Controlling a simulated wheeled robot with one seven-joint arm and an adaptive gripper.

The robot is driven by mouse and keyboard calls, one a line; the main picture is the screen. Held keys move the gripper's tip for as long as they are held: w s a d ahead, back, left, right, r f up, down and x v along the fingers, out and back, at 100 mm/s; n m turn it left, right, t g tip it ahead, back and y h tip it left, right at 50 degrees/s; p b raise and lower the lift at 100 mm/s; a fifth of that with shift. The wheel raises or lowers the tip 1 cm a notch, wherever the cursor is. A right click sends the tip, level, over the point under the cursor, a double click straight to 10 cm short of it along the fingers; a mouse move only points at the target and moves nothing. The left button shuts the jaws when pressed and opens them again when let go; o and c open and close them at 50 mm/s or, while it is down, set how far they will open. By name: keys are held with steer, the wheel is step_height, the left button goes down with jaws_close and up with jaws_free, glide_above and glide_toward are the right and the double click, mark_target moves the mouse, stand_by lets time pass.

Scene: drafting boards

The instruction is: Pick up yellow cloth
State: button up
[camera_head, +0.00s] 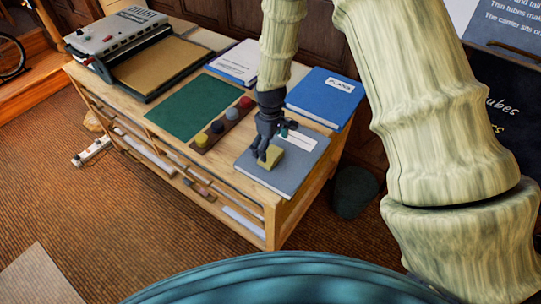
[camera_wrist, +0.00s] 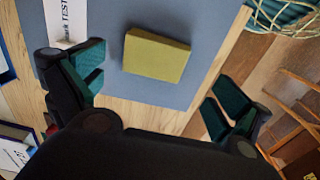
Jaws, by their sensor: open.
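The yellow cloth (camera_head: 268,157) is a small folded block. It lies on a grey-blue book (camera_head: 297,172) near the front right end of the wooden table. It also shows in the wrist view (camera_wrist: 156,55), flat on the book's cover (camera_wrist: 112,82) beside a white label. My gripper (camera_head: 263,155) is right at the cloth in the head view and partly covers it. In the wrist view my gripper (camera_wrist: 160,95) is open and empty, with its green-padded fingers wide apart. The cloth lies between and beyond them, apart from both fingers.
A rack with several round knobs (camera_head: 218,127) and a green mat (camera_head: 190,107) lie left of the book. A blue binder (camera_head: 325,97) lies behind it. A grey and red machine (camera_head: 117,32) stands at the table's far left. A dark bin (camera_head: 354,191) stands on the floor at right.

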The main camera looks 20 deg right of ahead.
mark_target(271, 155)
steer(key=shift+w+d+f+p, duration=0.1)
steer(key=shift+w+f+p, duration=0.1)
steer(key=shift+f+p, duration=1)
steer(key=shift+f, duration=1.45)
steer(key=c, duration=0.9)
